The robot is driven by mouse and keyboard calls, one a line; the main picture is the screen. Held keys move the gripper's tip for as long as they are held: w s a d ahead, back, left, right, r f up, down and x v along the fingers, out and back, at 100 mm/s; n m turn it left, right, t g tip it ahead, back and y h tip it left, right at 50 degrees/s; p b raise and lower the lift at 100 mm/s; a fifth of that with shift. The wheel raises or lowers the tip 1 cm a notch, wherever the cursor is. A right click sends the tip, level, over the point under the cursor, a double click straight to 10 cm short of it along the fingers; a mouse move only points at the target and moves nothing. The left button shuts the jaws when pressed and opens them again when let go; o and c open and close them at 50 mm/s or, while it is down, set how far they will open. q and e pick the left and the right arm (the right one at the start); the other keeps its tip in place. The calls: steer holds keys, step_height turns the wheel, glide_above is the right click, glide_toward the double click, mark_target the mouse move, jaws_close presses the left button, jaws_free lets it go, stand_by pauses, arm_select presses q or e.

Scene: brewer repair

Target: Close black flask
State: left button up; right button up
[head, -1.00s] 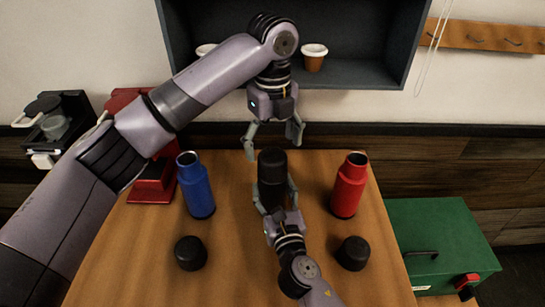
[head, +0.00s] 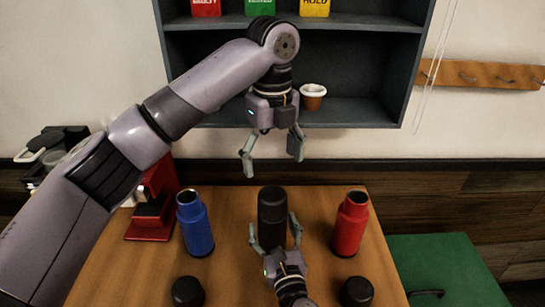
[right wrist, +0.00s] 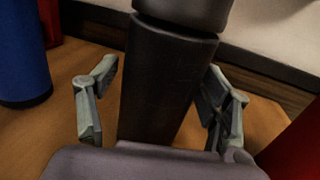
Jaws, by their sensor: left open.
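The black flask (head: 272,210) stands upright in the middle of the table, between the other two flasks. A black cap sits on its top, and a seam below it shows in the right wrist view, where the flask (right wrist: 165,85) fills the middle. My right gripper (head: 274,232) is open, with one finger on each side of the flask body. In the right wrist view a gap shows beside the left finger; the right finger is close to the flask. My left gripper (head: 272,166) is open and empty above the flask, apart from its cap.
An open blue flask (head: 196,225) stands left and an open red flask (head: 349,227) right. Loose black caps lie in front, left (head: 187,291) and right (head: 357,291). A red machine (head: 155,205) is at the table's left. A dark shelf (head: 365,112) hangs behind.

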steer(key=shift+o, duration=0.6)
steer(key=shift+s, duration=0.1)
steer(key=shift+s+d, duration=0.15)
steer(key=shift+s, duration=0.2)
steer(key=v, duration=1.1)
steer(key=shift+s, duration=0.1)
